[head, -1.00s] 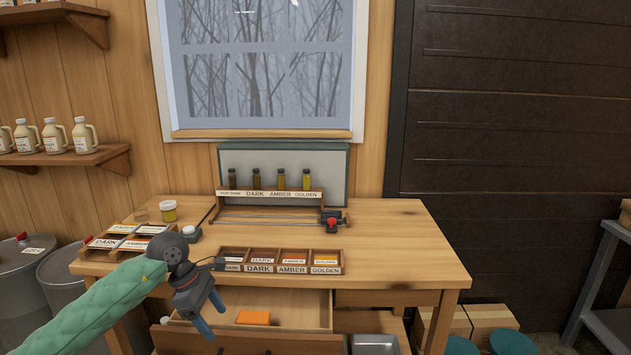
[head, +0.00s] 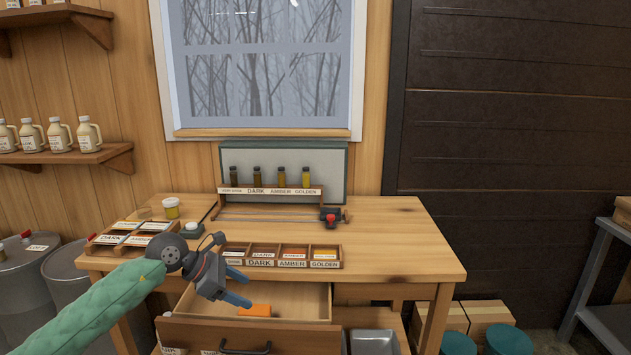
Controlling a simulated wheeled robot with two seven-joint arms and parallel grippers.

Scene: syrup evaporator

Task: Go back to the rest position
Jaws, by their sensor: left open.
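My left gripper (head: 243,286) comes in from the left on its green-sleeved arm. It is open and empty, its blue-tipped fingers pointing right, above the open drawer (head: 312,302) and in front of the desk edge. An orange block (head: 254,310) lies in the drawer, just below and right of the fingers in the picture. My right gripper is not in view.
The wooden desk (head: 400,245) holds a labelled sorting tray (head: 280,263), a sample rack (head: 270,190) with several vials, a second card tray (head: 112,240) and a yellow jar (head: 171,208). Metal drums (head: 28,270) stand left. The right of the desktop is clear.

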